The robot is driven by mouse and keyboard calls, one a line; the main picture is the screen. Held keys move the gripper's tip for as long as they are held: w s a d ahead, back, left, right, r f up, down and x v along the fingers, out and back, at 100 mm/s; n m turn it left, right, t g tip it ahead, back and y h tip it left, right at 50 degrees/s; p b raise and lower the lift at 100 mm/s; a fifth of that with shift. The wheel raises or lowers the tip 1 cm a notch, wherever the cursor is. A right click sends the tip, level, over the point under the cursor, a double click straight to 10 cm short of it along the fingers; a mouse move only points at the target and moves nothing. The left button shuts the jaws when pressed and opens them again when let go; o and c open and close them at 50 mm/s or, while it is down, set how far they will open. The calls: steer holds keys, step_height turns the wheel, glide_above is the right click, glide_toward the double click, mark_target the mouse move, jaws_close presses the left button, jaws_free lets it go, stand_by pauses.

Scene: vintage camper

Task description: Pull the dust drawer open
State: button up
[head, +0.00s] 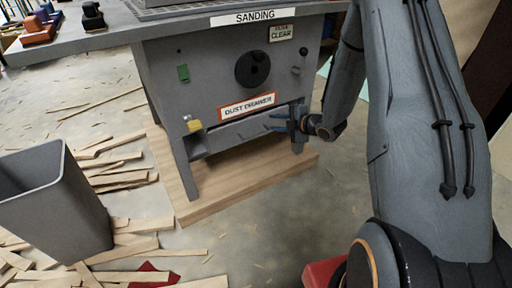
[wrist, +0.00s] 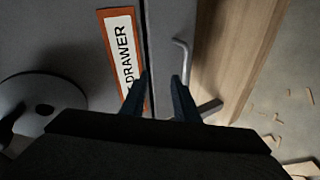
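The dust drawer (head: 240,132) is a grey front low on the grey sanding machine, under an orange-bordered "DUST DRAWER" label (head: 247,105). I cannot tell whether it stands slightly out. My gripper (head: 283,121) is at the right part of the drawer front. In the wrist view my gripper (wrist: 161,88) has its two dark fingers apart, with nothing seen between the tips. A bent metal handle (wrist: 182,50) lies just beyond the right finger; whether they touch is unclear. The label (wrist: 122,55) is beside the left finger. My gripper body hides the lower part of that view.
The machine (head: 165,75) stands on a wooden base board (head: 240,180), with open floor in front. A grey bin (head: 55,200) stands at left among wood offcuts (head: 120,165).

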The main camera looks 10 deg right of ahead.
mark_target(258, 136)
step_height(258, 136, down, 9)
steer(key=a+n+y+b, duration=0.2)
steer(key=n+y+b, duration=0.2)
steer(key=n+b, duration=0.1)
steer(key=shift+t, duration=0.3)
steer(key=x, duration=0.2)
steer(key=b+x, duration=0.1)
steer(key=x, duration=0.4)
steer(key=shift+r+b, duration=0.25)
steer(key=shift+b, duration=0.1)
jaws_close()
